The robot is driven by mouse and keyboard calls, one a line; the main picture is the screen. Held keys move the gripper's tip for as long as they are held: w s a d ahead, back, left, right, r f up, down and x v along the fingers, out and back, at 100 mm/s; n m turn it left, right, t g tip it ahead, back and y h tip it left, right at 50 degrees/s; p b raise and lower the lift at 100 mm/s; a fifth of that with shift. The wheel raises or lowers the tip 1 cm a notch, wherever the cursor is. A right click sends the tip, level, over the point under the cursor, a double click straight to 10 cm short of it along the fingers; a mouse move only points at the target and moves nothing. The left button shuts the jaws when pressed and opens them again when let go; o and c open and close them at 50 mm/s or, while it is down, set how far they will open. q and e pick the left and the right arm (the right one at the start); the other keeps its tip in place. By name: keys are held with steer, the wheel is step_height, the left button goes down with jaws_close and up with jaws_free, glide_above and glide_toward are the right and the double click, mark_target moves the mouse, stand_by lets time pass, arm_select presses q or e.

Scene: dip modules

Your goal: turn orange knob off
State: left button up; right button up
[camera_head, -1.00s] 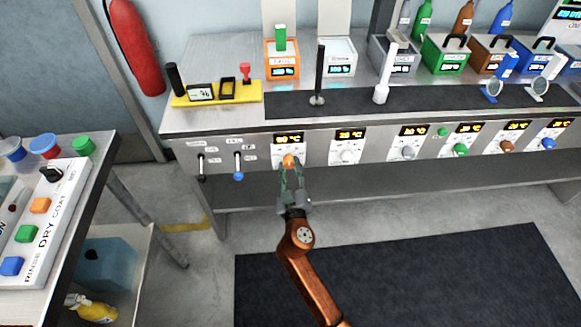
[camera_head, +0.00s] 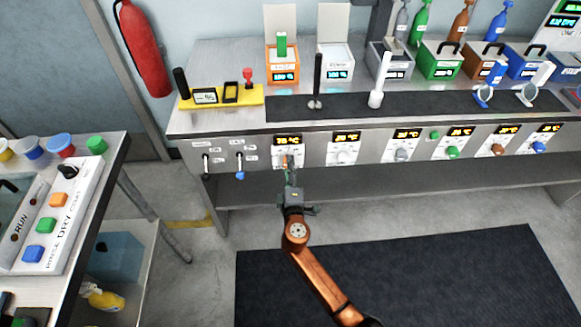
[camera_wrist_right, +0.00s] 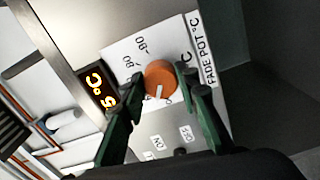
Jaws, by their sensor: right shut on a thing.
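The orange knob (camera_wrist_right: 161,77) is on a white dial plate, with its white pointer mark toward the bottom of the wrist view. My right gripper (camera_head: 288,167) is at the knob on the bench's front panel. In the wrist view its green fingers (camera_wrist_right: 163,82) stand on either side of the knob, shut on it. In the head view the fingers hide most of the knob. The lit display (camera_head: 288,141) above the knob appears to end in 5 °C. ON and OFF labels show below the dial in the wrist view. My left gripper is not in view.
A row of similar dials, including a white knob (camera_head: 343,157) and a green knob (camera_head: 452,152), runs to the right. A side table (camera_head: 100,215) stands at the left. The floor in front is open.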

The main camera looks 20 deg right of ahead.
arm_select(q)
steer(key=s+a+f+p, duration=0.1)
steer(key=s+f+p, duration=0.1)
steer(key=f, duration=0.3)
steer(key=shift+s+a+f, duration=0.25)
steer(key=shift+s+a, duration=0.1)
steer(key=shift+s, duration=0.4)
arm_select(e)
steer(key=shift+a+f+n, duration=0.1)
steer(key=shift+n, duration=2.3)
steer(key=o, duration=1.2)
steer(key=shift+c, duration=0.2)
steer(key=v, duration=1.2)
